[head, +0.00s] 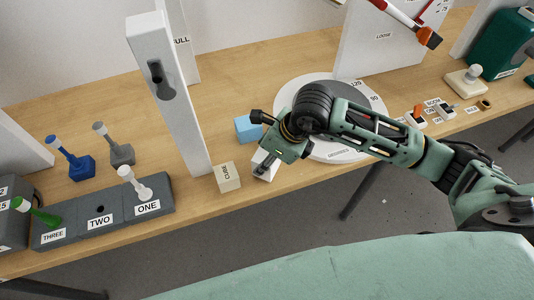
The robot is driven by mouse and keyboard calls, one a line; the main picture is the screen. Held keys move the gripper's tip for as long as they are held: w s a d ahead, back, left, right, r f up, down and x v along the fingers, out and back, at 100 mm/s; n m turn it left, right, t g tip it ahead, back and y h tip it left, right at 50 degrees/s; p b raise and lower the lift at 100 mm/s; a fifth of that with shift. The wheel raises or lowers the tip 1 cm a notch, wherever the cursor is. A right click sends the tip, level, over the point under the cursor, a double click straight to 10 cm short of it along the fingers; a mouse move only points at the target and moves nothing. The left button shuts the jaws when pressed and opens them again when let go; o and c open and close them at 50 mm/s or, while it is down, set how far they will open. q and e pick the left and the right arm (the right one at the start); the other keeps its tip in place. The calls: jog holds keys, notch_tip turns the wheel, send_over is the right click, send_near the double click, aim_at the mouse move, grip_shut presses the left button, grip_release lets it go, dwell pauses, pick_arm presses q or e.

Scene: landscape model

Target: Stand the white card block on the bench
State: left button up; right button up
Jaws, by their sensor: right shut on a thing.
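The white card block (262,157) is at the tip of my right gripper (270,166), near the front edge of the wooden bench (330,58). The right gripper is shut on it, and the fingers hide part of it. I cannot tell whether the block touches the bench. My left gripper is not in view.
A blue block (248,128) sits behind the gripper. A round white dial plate (335,148) lies to the right, partly under my arm. Open bench lies behind.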

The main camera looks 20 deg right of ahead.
jog(key=shift+f, duration=0.1)
jog(key=shift+f, duration=0.1)
jog(key=o, duration=0.9)
jog(key=shift+c, duration=0.2)
jog(key=shift+r, duration=0.3)
jog(key=shift+d+r, duration=0.15)
jog(key=shift+r, duration=0.15)
jog(key=b+v, duration=0.2)
jog(key=v, duration=0.9)
jog(key=shift+s, duration=0.15)
